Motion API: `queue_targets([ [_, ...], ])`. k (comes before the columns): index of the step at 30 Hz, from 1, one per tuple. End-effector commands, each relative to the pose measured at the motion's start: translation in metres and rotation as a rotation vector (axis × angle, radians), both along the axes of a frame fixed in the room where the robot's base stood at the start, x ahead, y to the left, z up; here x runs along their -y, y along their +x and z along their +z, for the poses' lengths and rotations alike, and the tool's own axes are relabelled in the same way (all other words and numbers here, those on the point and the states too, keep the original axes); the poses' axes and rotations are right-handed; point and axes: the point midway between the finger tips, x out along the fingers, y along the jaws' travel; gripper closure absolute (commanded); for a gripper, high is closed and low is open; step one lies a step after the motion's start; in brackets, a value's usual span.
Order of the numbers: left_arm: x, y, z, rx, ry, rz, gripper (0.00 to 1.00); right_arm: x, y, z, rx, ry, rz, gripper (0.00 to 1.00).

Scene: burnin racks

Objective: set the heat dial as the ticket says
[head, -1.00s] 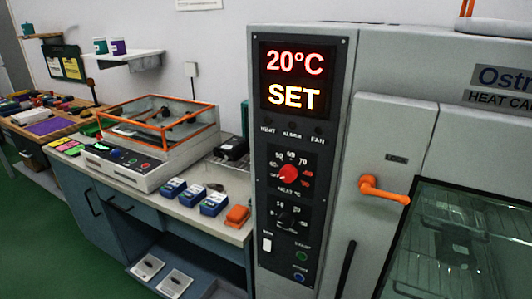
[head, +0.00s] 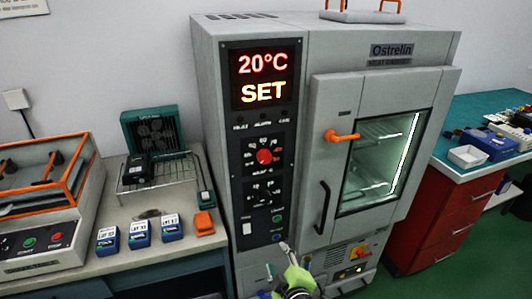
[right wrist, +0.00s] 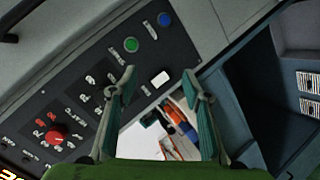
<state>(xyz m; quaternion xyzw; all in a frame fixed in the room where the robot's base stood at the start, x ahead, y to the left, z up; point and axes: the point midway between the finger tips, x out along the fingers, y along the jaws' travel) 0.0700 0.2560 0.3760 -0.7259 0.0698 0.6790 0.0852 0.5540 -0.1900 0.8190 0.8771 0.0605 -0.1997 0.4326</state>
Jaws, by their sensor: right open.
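The heat cabinet (head: 375,95) has a black control panel. Its display (head: 263,78) reads 20°C and SET. The red heat dial (head: 264,157) is below the display and also shows in the right wrist view (right wrist: 56,134), at lower left. A black dial (head: 262,193) sits under it. My right gripper (head: 286,247) is in front of the panel's lower end, below the dials. In the right wrist view its fingers (right wrist: 158,78) are apart with nothing gripped. I cannot make out a ticket with a heat setting. My left gripper is not in view.
The cabinet door has an orange latch (head: 342,136) and a dark bar handle (head: 322,207). Several blue boxes (head: 139,235) and an orange object (head: 204,223) are on the left bench. A red drawer unit (head: 450,215) stands at right. Green floor is open beside it.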

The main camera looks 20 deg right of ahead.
Motion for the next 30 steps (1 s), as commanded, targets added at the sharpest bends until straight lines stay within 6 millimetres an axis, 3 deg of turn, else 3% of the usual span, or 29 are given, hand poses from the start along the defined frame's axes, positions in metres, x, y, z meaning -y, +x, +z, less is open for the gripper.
queue_targets([
  [1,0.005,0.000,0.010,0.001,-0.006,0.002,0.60,-0.004,0.008,0.059,0.087,-0.023,0.007,0.56],
  [3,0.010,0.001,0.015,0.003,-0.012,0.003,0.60,-0.007,0.010,0.120,0.184,-0.047,0.009,0.56],
  [6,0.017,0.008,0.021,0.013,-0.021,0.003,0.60,-0.009,0.006,0.188,0.293,-0.070,0.003,0.56],
  [9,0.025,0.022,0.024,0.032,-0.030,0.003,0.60,-0.010,-0.001,0.232,0.367,-0.080,-0.005,0.56],
  [12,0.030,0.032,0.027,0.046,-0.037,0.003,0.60,-0.009,-0.005,0.253,0.403,-0.086,-0.010,0.56],
  [17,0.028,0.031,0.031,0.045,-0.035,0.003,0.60,-0.008,0.006,0.261,0.416,-0.090,-0.012,0.56],
  [30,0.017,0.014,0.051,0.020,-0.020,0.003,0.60,0.000,0.089,0.261,0.413,-0.088,-0.012,0.56],
])
